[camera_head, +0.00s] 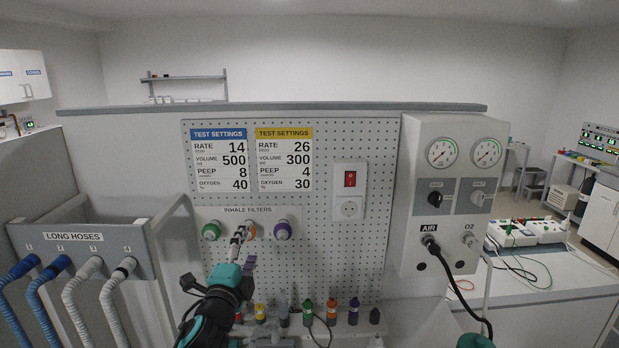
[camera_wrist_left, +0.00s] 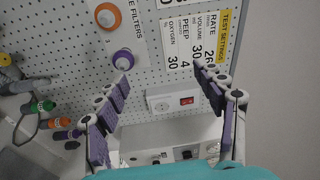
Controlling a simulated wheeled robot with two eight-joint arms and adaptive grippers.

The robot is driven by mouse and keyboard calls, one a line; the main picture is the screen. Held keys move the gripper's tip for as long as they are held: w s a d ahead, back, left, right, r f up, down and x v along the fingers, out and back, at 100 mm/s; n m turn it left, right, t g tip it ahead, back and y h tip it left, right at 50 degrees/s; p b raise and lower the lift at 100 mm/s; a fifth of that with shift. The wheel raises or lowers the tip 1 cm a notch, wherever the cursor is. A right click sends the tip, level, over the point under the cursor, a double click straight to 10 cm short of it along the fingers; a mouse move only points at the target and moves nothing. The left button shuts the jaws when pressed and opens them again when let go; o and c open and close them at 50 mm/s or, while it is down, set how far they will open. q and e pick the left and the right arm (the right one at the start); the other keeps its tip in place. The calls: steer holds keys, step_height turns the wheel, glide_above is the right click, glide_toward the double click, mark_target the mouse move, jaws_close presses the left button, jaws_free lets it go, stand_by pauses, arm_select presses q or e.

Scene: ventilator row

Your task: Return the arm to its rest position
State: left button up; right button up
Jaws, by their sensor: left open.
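My left arm comes up from the bottom middle in the head view. Its gripper (camera_head: 242,233) is in front of the pegboard, partly covering the orange inhale filter (camera_head: 251,230). In the left wrist view the two purple-padded fingers of the left gripper (camera_wrist_left: 160,76) are spread wide, with nothing held between them. The orange filter (camera_wrist_left: 105,17) and the purple filter (camera_wrist_left: 123,58) hang on the board beyond the fingers, towards the upper left. The gap to the board is hard to judge. My right gripper is not in view.
The pegboard (camera_head: 370,170) carries test cards, a green filter (camera_head: 211,231) and a red-switch socket plate (camera_head: 349,190). Several coloured bottles (camera_head: 332,311) stand below it. A hose rack (camera_head: 75,238) is at left; a gauge panel (camera_head: 452,190) with a black AIR hose is at right.

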arm_select(q)
steer(key=s+a+f+n+g+y+b, duration=0.1)
steer(key=s+a+f+n+g+y, duration=0.5)
steer(key=s+f+n, duration=0.55)
steer(key=s+d+f+n+g+h+b, duration=0.1)
steer(key=s+f+n+g+h, duration=0.3)
steer(key=s+f, duration=1.1)
steer(key=d+n+g, duration=0.1)
steer(key=n, duration=0.2)
steer(key=shift+s+d+f+b, duration=0.15)
steer(key=shift+s+f+b, duration=0.15)
steer(key=shift+s+f, duration=0.1)
